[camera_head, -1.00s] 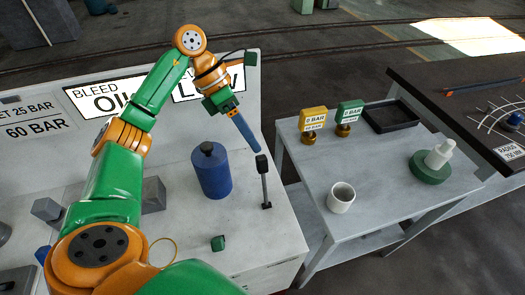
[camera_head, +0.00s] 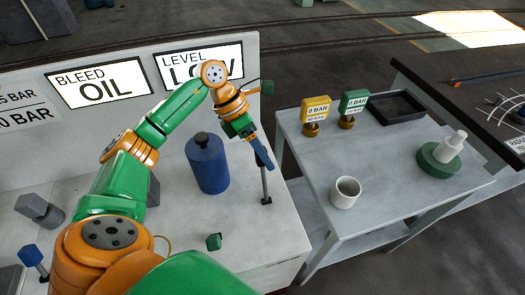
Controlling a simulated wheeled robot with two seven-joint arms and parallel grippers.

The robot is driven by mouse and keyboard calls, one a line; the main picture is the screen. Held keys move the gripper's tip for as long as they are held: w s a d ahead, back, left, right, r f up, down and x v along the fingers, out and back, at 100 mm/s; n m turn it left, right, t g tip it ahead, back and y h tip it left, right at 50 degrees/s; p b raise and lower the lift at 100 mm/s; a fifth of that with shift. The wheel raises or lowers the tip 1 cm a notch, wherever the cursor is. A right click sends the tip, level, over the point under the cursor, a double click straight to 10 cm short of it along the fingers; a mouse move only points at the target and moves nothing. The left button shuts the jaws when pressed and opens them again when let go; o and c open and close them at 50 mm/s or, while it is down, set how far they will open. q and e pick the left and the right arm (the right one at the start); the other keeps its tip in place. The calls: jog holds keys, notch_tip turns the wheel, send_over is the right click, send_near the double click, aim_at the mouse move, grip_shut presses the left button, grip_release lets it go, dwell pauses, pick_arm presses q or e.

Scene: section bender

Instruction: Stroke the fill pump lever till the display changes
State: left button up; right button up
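A thin upright lever (camera_head: 265,188) stands near the right edge of the grey bench, beside a blue cylinder. I take it for the fill pump lever. My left gripper (camera_head: 263,158) is at the lever's top, with its blue fingers in front of the lever's dark handle, which is mostly hidden. I cannot tell whether the fingers touch or grip it. A lit display (camera_head: 190,62) on the back panel reads LEVEL LOW, partly covered by my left arm. A second display (camera_head: 98,82) reads BLEED OIL. My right gripper is not in view.
The blue cylinder (camera_head: 208,165) stands just left of the lever. A small green block (camera_head: 214,242) lies near the bench front. The side table (camera_head: 400,205) at right holds a white cup (camera_head: 345,192), yellow (camera_head: 316,108) and green (camera_head: 353,103) gauges and a black tray (camera_head: 397,108).

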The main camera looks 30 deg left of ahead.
pick_arm(q)
grip_shut()
dwell(1.3)
